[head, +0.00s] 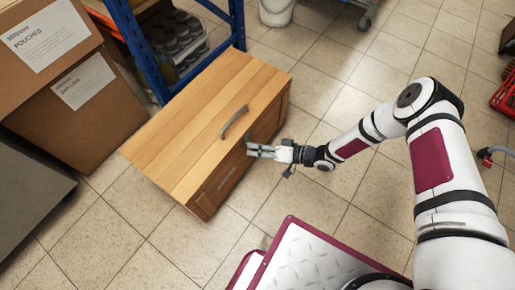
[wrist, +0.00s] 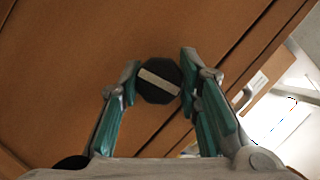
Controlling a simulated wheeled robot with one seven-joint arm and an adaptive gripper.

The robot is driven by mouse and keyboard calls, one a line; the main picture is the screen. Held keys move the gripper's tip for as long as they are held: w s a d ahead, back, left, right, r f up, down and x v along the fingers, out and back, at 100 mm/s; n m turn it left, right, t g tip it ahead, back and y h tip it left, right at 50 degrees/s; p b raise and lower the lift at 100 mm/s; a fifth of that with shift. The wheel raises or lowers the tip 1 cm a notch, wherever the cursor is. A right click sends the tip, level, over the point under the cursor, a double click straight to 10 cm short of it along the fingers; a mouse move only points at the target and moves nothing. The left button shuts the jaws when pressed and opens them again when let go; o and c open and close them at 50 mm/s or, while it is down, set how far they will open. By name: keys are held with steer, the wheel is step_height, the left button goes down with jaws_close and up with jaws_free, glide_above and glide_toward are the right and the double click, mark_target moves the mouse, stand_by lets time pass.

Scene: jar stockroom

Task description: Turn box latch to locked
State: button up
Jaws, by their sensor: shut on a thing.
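The box is a wooden chest (head: 190,120) on the tiled floor, with a grey handle (head: 235,122) on its lid; the lid looks closed. Its brown front (wrist: 60,60) fills much of the wrist view. The latch (wrist: 158,86) there is a dark, many-sided knob with a pale bar across it, slanting slightly down to the right. My gripper (wrist: 158,76) is shut on the latch, one finger at each side. In the head view my gripper (head: 251,150) is at the chest's front, near its upper edge, and hides the latch.
Cardboard boxes (head: 85,125) stand at the left. A blue shelf rack (head: 135,50) with dark jars (head: 178,35) stands behind the chest. A white bucket (head: 276,10) is at the back. Bare floor tiles (head: 320,85) lie right of the chest.

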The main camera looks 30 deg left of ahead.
steer(key=shift+f+m+g+y, duration=0.1)
steer(key=shift+m+g+y, duration=0.3)
steer(key=shift+m, duration=0.5)
steer(key=o, duration=1.2)
steer(key=shift+c, duration=0.2)
steer(key=v, duration=1.2)
steer(key=shift+w, duration=0.15)
steer(key=shift+d, duration=0.1)
